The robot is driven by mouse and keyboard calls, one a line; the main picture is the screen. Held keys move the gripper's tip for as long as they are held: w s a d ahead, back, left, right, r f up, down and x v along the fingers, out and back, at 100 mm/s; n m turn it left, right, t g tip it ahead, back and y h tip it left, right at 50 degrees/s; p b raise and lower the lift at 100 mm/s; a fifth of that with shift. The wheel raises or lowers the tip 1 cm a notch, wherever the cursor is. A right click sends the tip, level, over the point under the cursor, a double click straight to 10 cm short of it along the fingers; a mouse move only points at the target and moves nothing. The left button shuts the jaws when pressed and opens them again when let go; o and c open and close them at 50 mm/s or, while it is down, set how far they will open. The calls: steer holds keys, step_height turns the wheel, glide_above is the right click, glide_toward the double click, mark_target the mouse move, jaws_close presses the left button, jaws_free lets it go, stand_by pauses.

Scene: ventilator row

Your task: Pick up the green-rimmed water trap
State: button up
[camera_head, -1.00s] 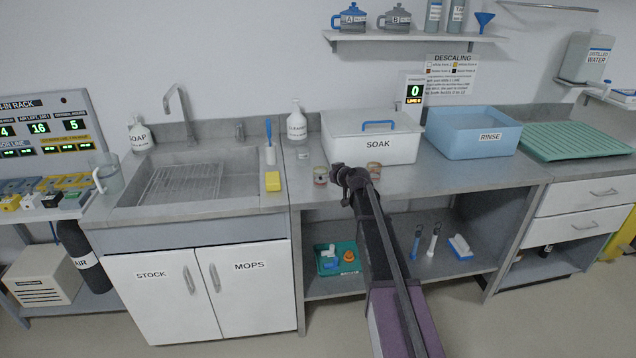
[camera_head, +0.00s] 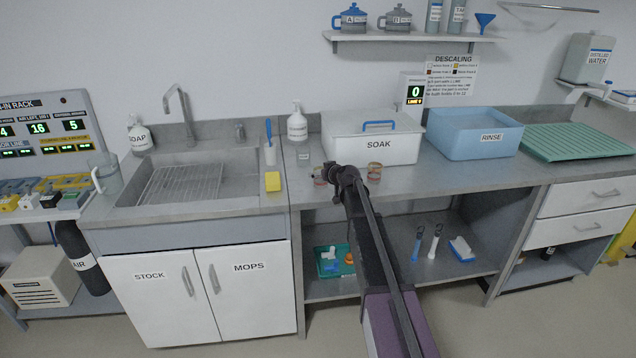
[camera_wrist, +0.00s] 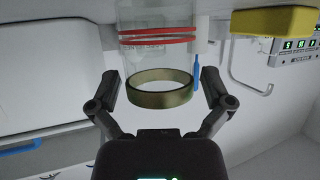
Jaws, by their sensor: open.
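The green-rimmed water trap shows in the wrist view as an olive-green ring (camera_wrist: 160,98) between the fingers of my gripper (camera_wrist: 165,86). The fingers are open, one on each side of the ring, with no clear contact. A clear cylinder with two red bands (camera_wrist: 158,36) appears above the ring in the picture; I cannot tell whether it belongs to the same trap. In the head view a small trap (camera_head: 319,176) stands on the counter just left of my gripper (camera_head: 340,174), partly hidden by it. A similar brown-rimmed trap (camera_head: 374,172) stands to the right.
The white SOAK bin (camera_head: 372,140) stands close behind on the counter, with the blue RINSE basin (camera_head: 474,135) to its right. A yellow sponge (camera_head: 272,181), a brush cup (camera_head: 269,154) and a white bottle (camera_head: 297,124) stand left. A small clear item (camera_head: 303,157) is nearby.

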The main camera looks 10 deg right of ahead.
stand_by(0.4)
steer(key=c, duration=0.9)
steer(key=shift+r, duration=0.1)
step_height(320, 180, up, 3)
steer(key=p, duration=0.3)
steer(key=shift+r, duration=0.2)
steer(key=s+d, duration=0.2)
steer(key=s, duration=0.2)
steer(key=s+d+r+p, duration=0.1)
steer(key=s+d, duration=0.2)
steer(key=s, duration=0.2)
steer(key=s+d+p, duration=0.1)
steer(key=s+d, duration=0.2)
steer(key=s, duration=0.1)
steer(key=shift+s+d+r, duration=0.2)
steer(key=shift+s, duration=0.15)
